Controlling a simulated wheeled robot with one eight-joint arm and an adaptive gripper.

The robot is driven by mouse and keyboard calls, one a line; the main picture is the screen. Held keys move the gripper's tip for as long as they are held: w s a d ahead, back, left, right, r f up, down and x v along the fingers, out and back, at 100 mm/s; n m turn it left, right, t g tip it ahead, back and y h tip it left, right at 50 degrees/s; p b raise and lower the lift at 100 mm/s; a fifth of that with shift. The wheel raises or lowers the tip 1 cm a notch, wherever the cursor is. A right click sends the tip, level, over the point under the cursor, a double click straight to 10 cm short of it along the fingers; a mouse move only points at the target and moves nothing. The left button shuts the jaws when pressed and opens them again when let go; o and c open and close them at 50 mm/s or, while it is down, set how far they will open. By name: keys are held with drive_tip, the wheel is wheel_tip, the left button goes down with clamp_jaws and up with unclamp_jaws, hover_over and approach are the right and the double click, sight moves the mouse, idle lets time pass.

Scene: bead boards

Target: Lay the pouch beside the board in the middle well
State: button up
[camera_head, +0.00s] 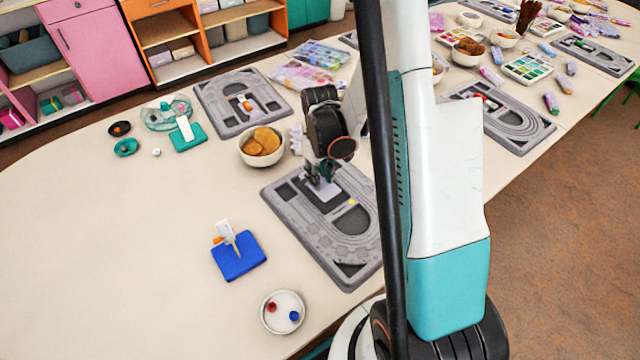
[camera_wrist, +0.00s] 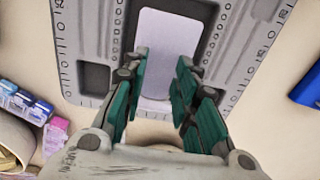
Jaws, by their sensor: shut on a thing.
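The grey bead board (camera_head: 295,215) lies on the table below my gripper (camera_head: 322,176). My gripper, also in the wrist view (camera_wrist: 162,85), is shut on a flat, pale lavender pouch (camera_wrist: 166,40). The pouch also shows in the head view (camera_head: 324,190), over the board's upper middle part. In the wrist view it lies over the dark middle well, covering much of it. A smaller dark well (camera_wrist: 94,78) shows to its left. I cannot tell whether the pouch touches the well floor. A small yellow thing (camera_head: 351,202) is on the board just right of the pouch.
A bowl of brown-orange pieces (camera_head: 262,146) stands close to the board's upper left. A blue pad (camera_head: 239,256) with tools and a white dish (camera_head: 283,312) with red and blue beads lie left of the board. Another board (camera_head: 240,103) lies behind.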

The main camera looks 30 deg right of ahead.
drive_tip(key=shift+f+b, duration=0.4)
drive_tip(key=shift+f, duration=1.15)
drive_tip(key=shift+f, duration=0.2)
drive_tip(key=o, duration=0.8)
drive_tip(key=shift+r, duration=0.1)
drive_tip(key=shift+r, duration=0.1)
wheel_tip(320, 180, up, 12)
drive_tip(key=p, duration=0.5)
